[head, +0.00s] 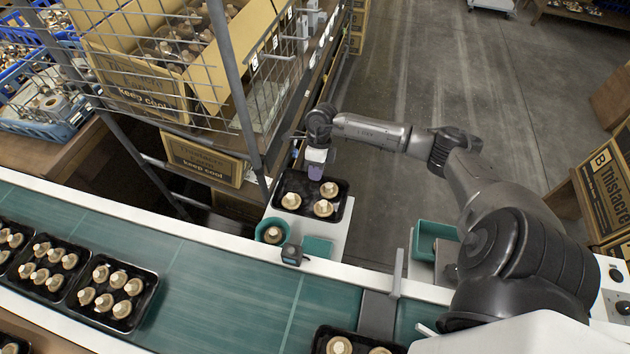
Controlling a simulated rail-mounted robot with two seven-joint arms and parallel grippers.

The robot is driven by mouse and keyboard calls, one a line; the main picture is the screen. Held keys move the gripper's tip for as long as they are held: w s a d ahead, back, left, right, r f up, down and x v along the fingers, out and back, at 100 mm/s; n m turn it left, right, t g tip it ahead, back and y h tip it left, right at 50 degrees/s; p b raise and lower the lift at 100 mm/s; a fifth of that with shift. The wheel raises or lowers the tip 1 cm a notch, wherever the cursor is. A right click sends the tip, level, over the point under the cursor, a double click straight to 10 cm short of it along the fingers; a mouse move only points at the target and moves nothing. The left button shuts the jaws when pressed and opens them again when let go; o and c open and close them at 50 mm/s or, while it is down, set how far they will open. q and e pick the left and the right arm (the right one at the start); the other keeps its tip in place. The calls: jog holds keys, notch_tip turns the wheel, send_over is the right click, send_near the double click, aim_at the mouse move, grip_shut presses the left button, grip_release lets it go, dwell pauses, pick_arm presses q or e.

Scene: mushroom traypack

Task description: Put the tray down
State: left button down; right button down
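A black tray (277,198) with three mushrooms showing is at a white stand (337,232) beside the conveyor. I cannot tell whether the tray rests on the stand or is held slightly above it. My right gripper (316,174) reaches in from the right and points down at the tray's far side, its purple-grey fingertip end overlapping the far rim. Its fingers are too small and overlapped to show whether they are open or shut on the rim. My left gripper is not in view.
A green conveyor (215,285) runs across the front, with several filled black trays (146,318) at left. A round green bowl (262,231) holding a mushroom stands by the stand. A wire rack (240,95) with boxes rises close left of my gripper.

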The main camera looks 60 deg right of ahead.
jog(key=shift+w+f+b, duration=0.1)
jog(key=shift+f+b, duration=0.45)
jog(key=shift+f, duration=1.55)
jog(key=shift+f, duration=0.3)
jog(key=c, duration=1.4)
grip_release()
jog(key=shift+r, duration=0.1)
jog(key=shift+r, duration=0.2)
jog(key=p+v, duration=0.2)
jog(key=v, duration=1)
